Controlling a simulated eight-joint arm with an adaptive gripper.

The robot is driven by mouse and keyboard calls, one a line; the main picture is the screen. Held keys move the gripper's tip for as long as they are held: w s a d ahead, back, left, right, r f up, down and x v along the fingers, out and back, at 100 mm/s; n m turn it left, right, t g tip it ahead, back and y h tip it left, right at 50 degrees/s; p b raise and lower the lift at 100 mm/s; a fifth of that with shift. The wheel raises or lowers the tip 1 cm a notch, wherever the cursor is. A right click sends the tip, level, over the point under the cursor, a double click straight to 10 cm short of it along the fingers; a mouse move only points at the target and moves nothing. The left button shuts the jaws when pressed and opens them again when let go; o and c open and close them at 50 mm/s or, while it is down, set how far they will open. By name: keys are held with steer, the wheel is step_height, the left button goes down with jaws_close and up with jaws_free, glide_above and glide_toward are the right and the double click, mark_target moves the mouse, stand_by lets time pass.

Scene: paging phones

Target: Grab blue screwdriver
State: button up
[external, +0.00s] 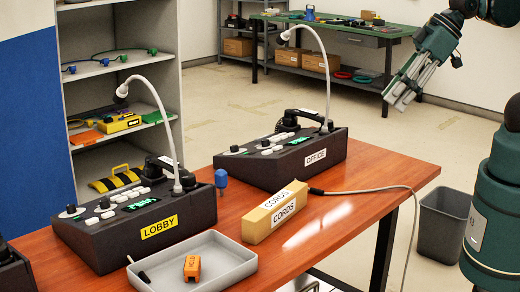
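A blue-handled object (221,180), which looks like the blue screwdriver, stands upright at the right end of the LOBBY phone console (150,222). Its lower end is thin, and I cannot tell whether it stands in the console or just behind it. My gripper (402,96) is in the air at the upper right, pointing down and left, well away from the blue object. Its fingers look close together, but the angle does not show whether they are open or shut. Nothing is clearly seen in them.
The wooden table (350,185) also bears the OFFICE console (280,155), a CORDS box (275,212) and a grey tray (205,262) with an orange HOLD block (192,268). Two gooseneck microphones rise from the consoles. A cable crosses the table's right side. A grey bin (443,225) stands on the floor.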

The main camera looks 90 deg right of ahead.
steer(key=shift+w, duration=0.1)
steer(key=m+g+h+p, duration=0.3)
steer(key=m+g+p, duration=0.1)
steer(key=m, duration=0.3)
glide_above(222, 171)
steer(key=s+a, duration=0.2)
step_height(222, 171, down, 22)
steer(key=shift+d, duration=0.25)
steer(key=shift+x, duration=1.25)
